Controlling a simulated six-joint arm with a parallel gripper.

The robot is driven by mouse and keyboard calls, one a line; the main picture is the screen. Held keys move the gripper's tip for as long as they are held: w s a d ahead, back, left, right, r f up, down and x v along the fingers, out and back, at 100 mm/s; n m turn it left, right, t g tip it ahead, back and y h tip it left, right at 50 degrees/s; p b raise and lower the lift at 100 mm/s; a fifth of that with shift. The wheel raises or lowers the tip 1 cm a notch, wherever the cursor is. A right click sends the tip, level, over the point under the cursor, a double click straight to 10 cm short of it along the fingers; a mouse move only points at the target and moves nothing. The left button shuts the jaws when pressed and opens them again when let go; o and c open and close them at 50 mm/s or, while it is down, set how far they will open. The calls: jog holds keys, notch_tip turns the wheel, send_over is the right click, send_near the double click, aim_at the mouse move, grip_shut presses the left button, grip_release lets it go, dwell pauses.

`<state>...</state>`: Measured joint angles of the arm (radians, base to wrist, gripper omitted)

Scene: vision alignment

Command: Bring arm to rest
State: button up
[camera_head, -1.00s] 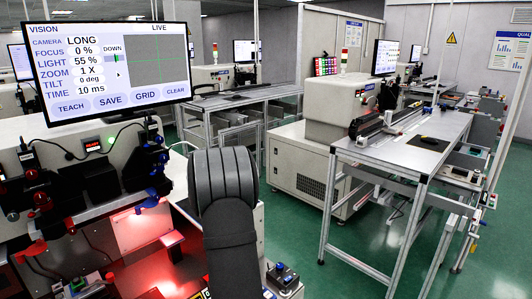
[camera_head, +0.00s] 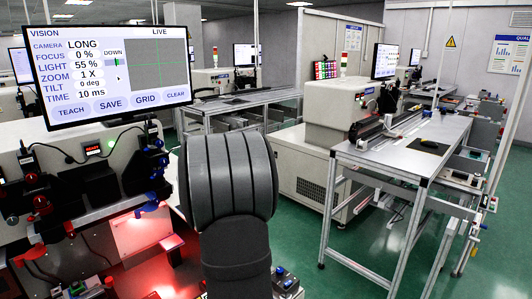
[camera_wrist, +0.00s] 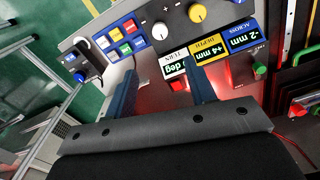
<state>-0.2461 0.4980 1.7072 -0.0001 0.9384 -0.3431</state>
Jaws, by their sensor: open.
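My arm shows in the head view as a thick dark grey ribbed link in the lower middle; the gripper itself is hidden there. In the wrist view, my gripper (camera_wrist: 160,72) has two blue-grey fingers standing apart with nothing between them. They point toward a light control panel (camera_wrist: 150,55) with coloured buttons, knobs and number displays. A white knob (camera_wrist: 161,31) and a yellow knob (camera_wrist: 197,12) sit beyond the fingertips. Whether the fingers touch the panel cannot be told.
A vision monitor (camera_head: 105,75) stands at the left above a red-lit machine bay (camera_head: 150,262). A grey workbench (camera_head: 405,150) stands at the right. Green floor (camera_head: 310,240) lies open between. A small joystick box (camera_wrist: 85,72) is left of the panel.

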notch_tip(320, 180, down, 16)
jog(key=shift+r, duration=0.2)
jog(key=shift+r+m, duration=0.15)
jog(key=shift+m, duration=0.65)
jog(key=m, duration=0.6)
jog(key=shift+r, duration=2.55)
